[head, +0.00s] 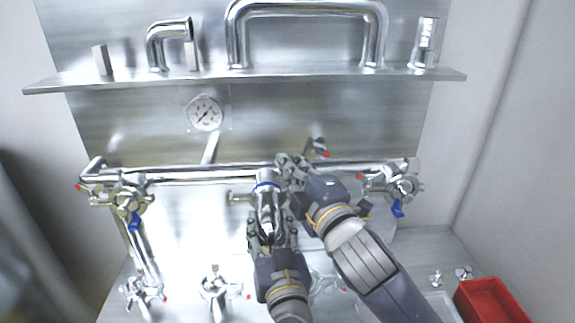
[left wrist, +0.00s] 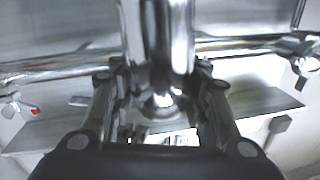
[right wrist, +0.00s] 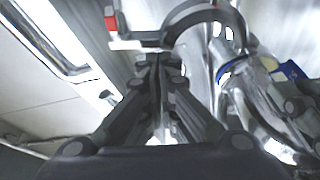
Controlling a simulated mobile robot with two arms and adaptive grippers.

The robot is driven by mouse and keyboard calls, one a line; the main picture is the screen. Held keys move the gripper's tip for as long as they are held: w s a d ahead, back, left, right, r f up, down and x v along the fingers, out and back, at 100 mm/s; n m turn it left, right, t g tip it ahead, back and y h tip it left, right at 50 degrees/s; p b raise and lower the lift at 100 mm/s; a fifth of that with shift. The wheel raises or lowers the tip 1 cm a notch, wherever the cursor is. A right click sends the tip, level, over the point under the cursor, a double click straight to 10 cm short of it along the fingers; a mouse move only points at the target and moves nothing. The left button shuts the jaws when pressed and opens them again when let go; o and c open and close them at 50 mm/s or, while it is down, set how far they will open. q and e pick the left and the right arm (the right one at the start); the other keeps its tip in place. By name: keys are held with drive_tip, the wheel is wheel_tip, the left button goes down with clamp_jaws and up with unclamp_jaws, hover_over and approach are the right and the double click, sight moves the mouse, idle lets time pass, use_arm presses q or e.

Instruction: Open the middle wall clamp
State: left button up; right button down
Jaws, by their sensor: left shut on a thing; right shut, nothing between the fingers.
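The middle wall clamp (head: 317,145), metal with a red-tipped handle, sits on the wall pipe, partly hidden by my right gripper. In the right wrist view its curved metal band (right wrist: 212,14) and red tip (right wrist: 110,18) show close beyond the fingers. My right gripper (head: 288,166) is shut and empty, close beside the clamp; whether it touches is unclear. My left gripper (head: 271,228) is shut on a shiny metal pipe piece (head: 267,208), which also fills the middle of the left wrist view (left wrist: 167,45). A blue ring (head: 266,185) sits at this piece's upper end.
A horizontal wall pipe (head: 205,176) carries a left clamp (head: 128,198) and a right clamp (head: 398,187) with blue tabs. A gauge (head: 205,113) and a shelf (head: 150,79) are above. A red bin (head: 493,302) stands at lower right. More fittings (head: 215,287) lie below.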

sight(268, 217)
use_arm(q)
drive_tip(key=shift+a, duration=0.1)
use_arm(e)
drive_tip(key=shift+a, duration=0.1)
drive_tip(key=a, duration=0.2)
drive_tip(key=a+r, duration=0.1)
drive_tip(key=shift+s+a, duration=0.15)
drive_tip(key=shift+a, duration=0.25)
drive_tip(key=v, duration=0.9)
drive_tip(key=shift+s+d, duration=0.2)
drive_tip(key=shift+s, duration=0.15)
use_arm(q)
drive_tip(key=shift+r, duration=0.15)
drive_tip(key=shift+r, duration=1.6)
use_arm(e)
drive_tip(key=shift+a+r, duration=0.1)
use_arm(q)
drive_tip(key=shift+s, duration=0.15)
